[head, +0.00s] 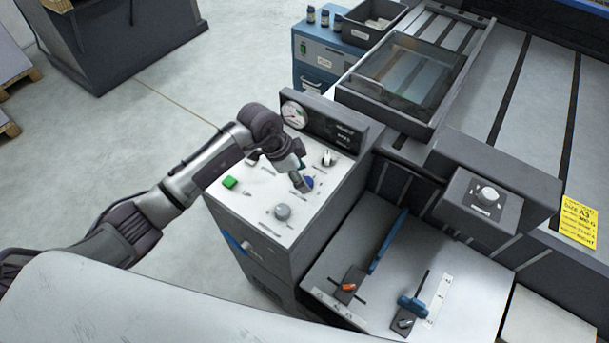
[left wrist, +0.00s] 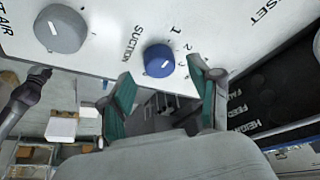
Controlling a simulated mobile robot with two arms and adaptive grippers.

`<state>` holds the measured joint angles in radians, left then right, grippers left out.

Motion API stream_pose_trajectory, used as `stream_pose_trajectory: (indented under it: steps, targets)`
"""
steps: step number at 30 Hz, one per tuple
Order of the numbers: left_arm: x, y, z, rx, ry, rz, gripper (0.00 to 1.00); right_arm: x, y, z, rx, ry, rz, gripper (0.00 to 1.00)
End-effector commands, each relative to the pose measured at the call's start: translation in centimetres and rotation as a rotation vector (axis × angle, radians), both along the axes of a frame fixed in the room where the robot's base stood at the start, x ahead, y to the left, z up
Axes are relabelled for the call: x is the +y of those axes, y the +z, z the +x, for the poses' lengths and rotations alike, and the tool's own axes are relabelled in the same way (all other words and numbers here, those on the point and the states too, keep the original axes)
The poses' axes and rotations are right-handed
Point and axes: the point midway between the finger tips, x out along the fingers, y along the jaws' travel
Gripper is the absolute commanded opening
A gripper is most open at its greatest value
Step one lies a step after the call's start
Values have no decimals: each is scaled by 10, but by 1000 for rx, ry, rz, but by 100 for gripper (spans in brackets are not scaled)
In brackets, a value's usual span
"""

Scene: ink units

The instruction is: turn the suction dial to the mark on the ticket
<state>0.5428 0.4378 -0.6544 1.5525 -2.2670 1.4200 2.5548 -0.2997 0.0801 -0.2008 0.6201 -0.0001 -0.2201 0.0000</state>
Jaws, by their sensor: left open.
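The suction dial (left wrist: 159,61) is a round blue knob on a white panel, with the word SUCTION and printed numbers beside it in the left wrist view. In the head view the dial (head: 308,182) is partly hidden by my left gripper (head: 302,184). My left gripper (left wrist: 160,68) is open, its two green-padded fingers on either side of the dial in the picture. I cannot tell whether they touch it. The dial's pointer is too small to read surely. The yellow ticket (head: 578,222) lies at the right on the machine; its lower lines are too small to read. My right gripper is not in view.
A grey knob (head: 282,212), a green button (head: 229,182), a white-topped switch (head: 328,158) and a round gauge (head: 294,114) share the console. A blue-handled lever (head: 414,305) and an orange knob (head: 349,286) sit on the lower plate.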

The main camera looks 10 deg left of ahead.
Motion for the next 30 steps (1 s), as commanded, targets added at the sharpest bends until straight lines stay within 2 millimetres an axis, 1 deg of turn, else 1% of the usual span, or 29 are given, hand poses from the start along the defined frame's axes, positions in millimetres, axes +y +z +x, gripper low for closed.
stream_pose_trajectory:
  steps: [3, 6, 15, 16, 26, 27, 30]
  targets:
    - [-5, -12, 2, 2, 0, -2, 63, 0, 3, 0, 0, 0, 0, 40]
    - [-7, -19, 3, 0, 1, 0, 63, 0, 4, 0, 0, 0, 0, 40]
    - [-8, -21, 3, 0, 0, -1, 63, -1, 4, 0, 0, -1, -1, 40]
    - [-8, -21, 3, 0, 0, -1, 61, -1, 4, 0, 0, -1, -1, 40]
    - [-8, -21, 4, -1, 0, -2, 6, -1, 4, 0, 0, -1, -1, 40]
    - [-8, -21, 4, -1, 0, -2, 3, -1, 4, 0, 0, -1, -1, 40]
    - [-8, -21, 4, -1, -3, -2, 3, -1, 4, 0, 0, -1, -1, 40]
